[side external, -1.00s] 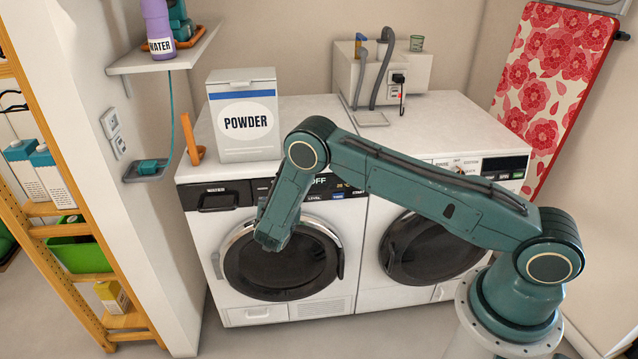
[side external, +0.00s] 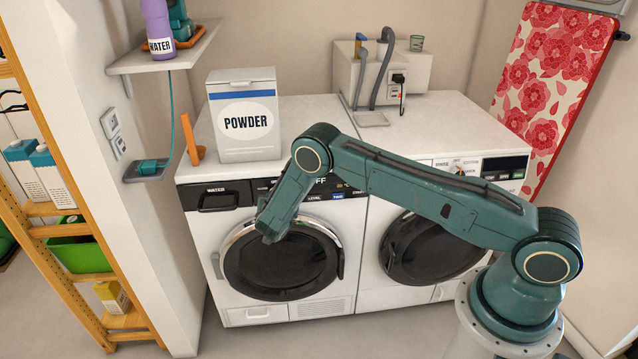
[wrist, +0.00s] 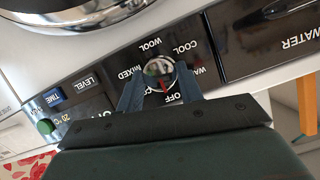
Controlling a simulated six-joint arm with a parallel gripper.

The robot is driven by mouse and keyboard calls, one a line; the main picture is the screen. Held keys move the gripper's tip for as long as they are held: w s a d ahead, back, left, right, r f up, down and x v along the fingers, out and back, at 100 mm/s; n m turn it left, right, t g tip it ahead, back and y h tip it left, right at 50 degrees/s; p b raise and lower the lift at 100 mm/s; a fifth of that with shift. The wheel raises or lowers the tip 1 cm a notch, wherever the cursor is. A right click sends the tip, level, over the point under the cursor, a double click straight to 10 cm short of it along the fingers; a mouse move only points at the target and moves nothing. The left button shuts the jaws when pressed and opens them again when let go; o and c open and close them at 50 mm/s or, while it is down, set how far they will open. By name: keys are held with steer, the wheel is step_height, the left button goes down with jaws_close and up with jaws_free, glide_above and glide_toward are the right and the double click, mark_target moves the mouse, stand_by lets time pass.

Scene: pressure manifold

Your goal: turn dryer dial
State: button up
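The dryer dial (wrist: 160,72) is a round, shiny knob with a red pointer mark, on the black panel of the left machine (side external: 317,258). Labels such as WOOL, COOL, MIXED and OFF surround it. The pointer mark is on the side toward OFF. In the wrist view the two fingers of my gripper (wrist: 160,88) flank the dial, one on each side and very near it. I cannot tell whether they touch or grip it. In the side view my arm hides the dial and the fingers.
A WATER drawer (side external: 217,200) is left of the dial in the side view. A POWDER box (side external: 243,135) stands on the left machine. The right machine (side external: 515,175) has its own panel and a dial (side external: 457,169). The round door (side external: 283,262) lies below my gripper.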

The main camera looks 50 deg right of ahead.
steer(key=c, duration=0.3)
steer(key=shift+n, duration=0.3)
steer(key=shift+w+a+f+n+g+h, duration=0.1)
steer(key=shift+n+g+h, duration=0.45)
steer(key=shift+n+h, duration=0.9)
steer(key=shift+w+a+f+n+g+h, duration=0.15)
steer(key=shift+n+g+h, duration=0.45)
steer(key=shift+n, duration=1.55)
steer(key=shift+s+a+f+n+g+h, duration=0.1)
steer(key=shift+n+g+h, duration=0.45)
steer(key=shift+n+h, duration=0.9)
steer(key=shift+d+n+y, duration=0.1)
steer(key=shift+n+y, duration=0.2)
steer(key=shift+n, duration=0.35)
steer(key=o, duration=1)
steer(key=shift+w, duration=0.1)
